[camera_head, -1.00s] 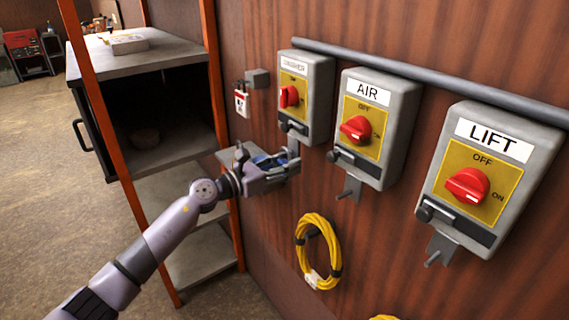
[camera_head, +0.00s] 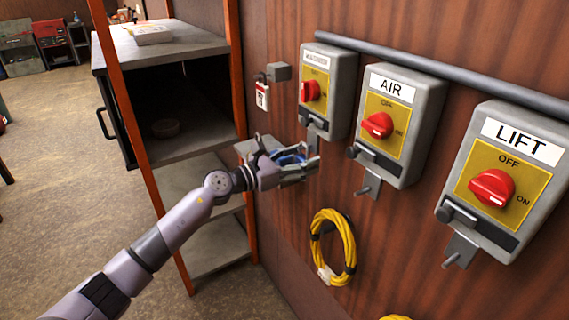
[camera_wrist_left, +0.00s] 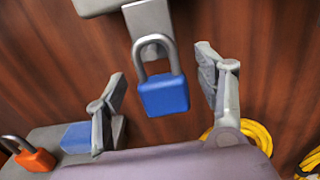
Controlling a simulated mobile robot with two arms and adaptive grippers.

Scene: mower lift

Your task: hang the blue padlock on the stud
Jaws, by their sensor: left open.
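The blue padlock (camera_wrist_left: 164,93) is upright in the left wrist view, its grey shackle at the lower end of a grey bracket (camera_wrist_left: 149,22) under a switch box. It appears to hang there; the stud itself is hidden. My left gripper (camera_wrist_left: 163,72) is open, with one finger on each side of the padlock and a gap to both. In the head view, my left gripper (camera_head: 304,166) is below the leftmost switch box (camera_head: 330,88), and a bit of the blue padlock (camera_head: 291,158) shows at its jaws. My right gripper is not in view.
The AIR box (camera_head: 402,122) and LIFT box (camera_head: 503,180) have brackets with bare studs below. A yellow cable coil (camera_head: 333,246) hangs under the gripper. An orange padlock (camera_wrist_left: 36,158) and a blue patch (camera_wrist_left: 76,138) show on a grey shelf. An orange-posted rack (camera_head: 238,90) stands left.

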